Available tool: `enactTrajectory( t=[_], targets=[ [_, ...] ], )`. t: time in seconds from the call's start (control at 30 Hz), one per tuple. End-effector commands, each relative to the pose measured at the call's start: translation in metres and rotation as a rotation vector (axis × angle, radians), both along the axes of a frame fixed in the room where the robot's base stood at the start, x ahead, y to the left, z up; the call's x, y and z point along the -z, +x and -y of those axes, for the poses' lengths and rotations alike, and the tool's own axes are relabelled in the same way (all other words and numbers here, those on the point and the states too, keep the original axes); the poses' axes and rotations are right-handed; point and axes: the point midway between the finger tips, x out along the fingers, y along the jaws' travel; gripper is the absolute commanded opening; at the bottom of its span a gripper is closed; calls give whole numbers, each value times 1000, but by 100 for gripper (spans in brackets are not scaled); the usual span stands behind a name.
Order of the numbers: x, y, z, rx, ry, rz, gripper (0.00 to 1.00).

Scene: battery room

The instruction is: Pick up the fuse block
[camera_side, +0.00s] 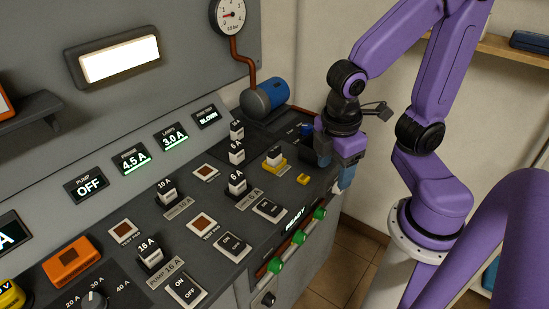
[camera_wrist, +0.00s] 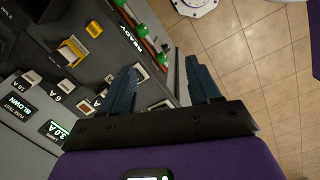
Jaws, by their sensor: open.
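Several fuse blocks with white tops and dark bodies stand on the sloped grey panel; I cannot tell which one the task means. A 16 A block (camera_side: 237,130), a 6 A block (camera_side: 237,152) and another 6 A block (camera_side: 237,183) stand in a row. A 10 A block (camera_side: 167,190) and a 16 A block (camera_side: 150,255) stand further left. A whitish block sits in a yellow holder (camera_side: 275,160), also visible in the wrist view (camera_wrist: 70,52). My gripper (camera_side: 345,178) is open and empty, over the panel's right edge; its blue fingers (camera_wrist: 163,75) are spread.
A blue motor-like cylinder (camera_side: 265,97) stands behind the blocks. A small yellow button (camera_side: 303,179) lies between the holder and my gripper. Green knobs (camera_side: 297,237) line the front edge. An orange box (camera_side: 72,261) is at the left. Tiled floor (camera_wrist: 250,75) lies beyond the panel.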

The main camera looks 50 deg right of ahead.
Motion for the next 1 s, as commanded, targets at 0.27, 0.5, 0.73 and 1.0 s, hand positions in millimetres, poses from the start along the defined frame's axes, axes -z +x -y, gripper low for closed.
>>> enactTrajectory(
  t=[0.27, 0.5, 0.73, 1.0],
  targets=[
    [20, 90, 22, -88, -361, -22, 62],
    [38, 159, 52, -175, -652, -103, 62],
    [59, 213, 85, -267, -891, -221, 62],
    [75, 240, 107, -332, -1026, -305, 62]
  ],
)
